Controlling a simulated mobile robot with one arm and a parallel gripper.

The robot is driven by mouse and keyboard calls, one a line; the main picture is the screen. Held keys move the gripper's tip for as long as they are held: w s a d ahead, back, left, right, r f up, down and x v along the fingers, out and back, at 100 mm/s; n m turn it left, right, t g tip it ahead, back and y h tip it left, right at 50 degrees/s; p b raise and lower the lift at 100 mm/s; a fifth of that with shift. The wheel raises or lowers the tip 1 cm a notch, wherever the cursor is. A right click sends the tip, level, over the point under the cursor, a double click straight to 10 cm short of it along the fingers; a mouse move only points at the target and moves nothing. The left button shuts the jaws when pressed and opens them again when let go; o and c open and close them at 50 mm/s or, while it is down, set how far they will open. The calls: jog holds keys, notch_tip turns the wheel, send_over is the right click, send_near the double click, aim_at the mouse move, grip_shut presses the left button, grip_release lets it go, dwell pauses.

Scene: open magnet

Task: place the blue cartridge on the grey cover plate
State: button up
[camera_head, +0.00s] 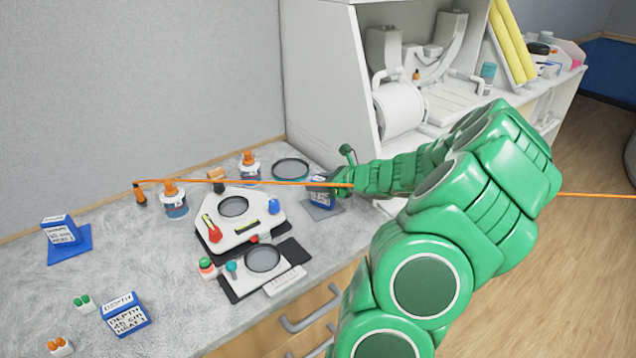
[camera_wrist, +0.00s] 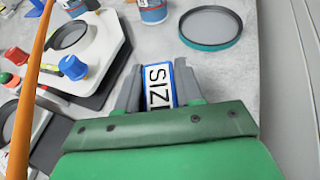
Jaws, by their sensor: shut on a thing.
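My gripper (camera_wrist: 158,85) is shut on a blue cartridge (camera_wrist: 158,75) with a white label that reads "SIZ...". The cartridge stands between the two grey fingers. In the head view the same cartridge (camera_head: 319,194) is at the end of my green arm, partly hidden by the gripper. A small grey plate (camera_head: 321,213), which looks like the cover plate, shows on the counter just under and around the cartridge's base. I cannot tell whether the cartridge touches it. The plate is mostly hidden in the wrist view.
Another blue cartridge (camera_head: 60,231) stands on a blue plate (camera_head: 81,246), and a third (camera_head: 125,318) sits near the counter's front. White instruments (camera_head: 239,220) with round lenses are left of my gripper. A thin orange line (camera_head: 240,183) crosses the view. A white cabinet (camera_head: 325,70) stands behind.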

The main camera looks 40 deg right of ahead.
jog(key=shift+f, duration=0.1)
jog(key=o, duration=1.1)
